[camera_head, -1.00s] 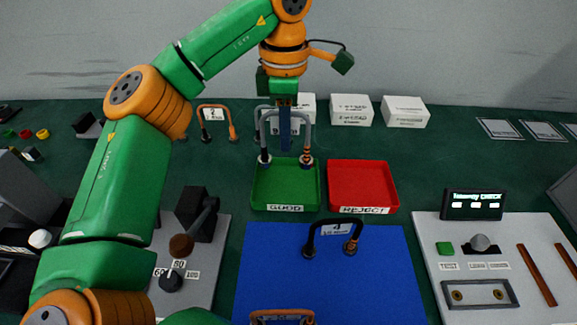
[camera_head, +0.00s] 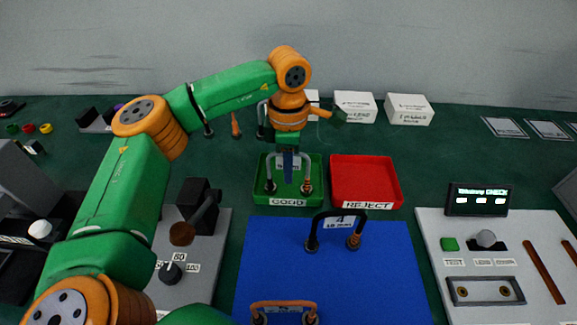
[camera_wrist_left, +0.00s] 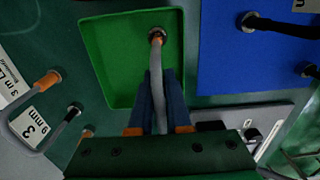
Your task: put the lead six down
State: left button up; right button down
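The grey lead (camera_head: 305,163) is an arch with two plug ends, standing upright in the green GOOD tray (camera_head: 261,196). Its label is mostly covered by my fingers, so I cannot read its number. My left gripper (camera_head: 287,178) points down over the tray with its blue fingers around the lead's middle. In the left wrist view the grey lead (camera_wrist_left: 158,75) runs between the two fingers (camera_wrist_left: 159,100), which are close against it, above the green tray (camera_wrist_left: 112,55). I cannot tell whether the plug ends touch the tray floor. My right gripper is not in view.
A red REJECT tray (camera_head: 365,180) beside the green one is empty. The blue mat (camera_head: 330,280) holds a black lead (camera_head: 336,216) marked 4 and a copper lead (camera_head: 283,305). Other leads and white boxes (camera_head: 408,110) stand behind. A test panel (camera_head: 480,235) is at right.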

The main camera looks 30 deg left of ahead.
pick_arm(q)
jog(key=o, duration=0.3)
jog(key=shift+w, duration=0.1)
jog(key=shift+r, duration=0.4)
notch_tip(320, 180, up, 12)
jog(key=shift+f+p, duration=0.15)
jog(key=shift+p, duration=0.85)
jog(key=shift+f, duration=0.15)
